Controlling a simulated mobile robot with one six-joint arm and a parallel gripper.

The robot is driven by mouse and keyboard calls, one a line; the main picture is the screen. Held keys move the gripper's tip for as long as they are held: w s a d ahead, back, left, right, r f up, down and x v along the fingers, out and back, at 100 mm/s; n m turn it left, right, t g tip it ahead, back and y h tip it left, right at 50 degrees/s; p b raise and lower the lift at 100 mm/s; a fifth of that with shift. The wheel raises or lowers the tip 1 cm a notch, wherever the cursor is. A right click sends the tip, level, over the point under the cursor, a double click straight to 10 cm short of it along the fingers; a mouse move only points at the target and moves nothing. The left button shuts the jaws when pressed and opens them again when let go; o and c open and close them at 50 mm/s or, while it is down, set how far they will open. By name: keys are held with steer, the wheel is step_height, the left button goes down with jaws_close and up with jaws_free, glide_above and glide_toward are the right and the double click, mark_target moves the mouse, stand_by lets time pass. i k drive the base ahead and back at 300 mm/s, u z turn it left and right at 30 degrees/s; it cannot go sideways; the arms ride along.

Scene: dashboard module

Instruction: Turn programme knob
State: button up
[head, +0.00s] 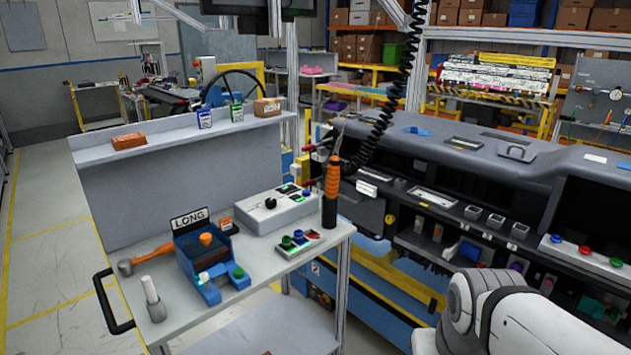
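A light grey control box (262,217) stands on the cart's top, towards its right side. A black knob (270,203) sits on the box's sloping upper face, and a small dark display (290,189) is at its right. This looks like the programme knob, but no label is legible. The knob's pointer direction is too small to tell. Part of my white arm shows at the lower right, well to the right of the cart. My gripper is outside the picture.
The cart (180,327) also carries a blue fixture (205,258), a hammer (145,260), a white-handled tool in a cup, and a button strip (298,243). The dark dashboard module (480,165) fills the right.

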mark_target(270, 203)
steer(key=i, duration=1.25)
steer(key=u, duration=0.75)
steer(key=i, duration=0.6)
steer(key=u, duration=0.5)
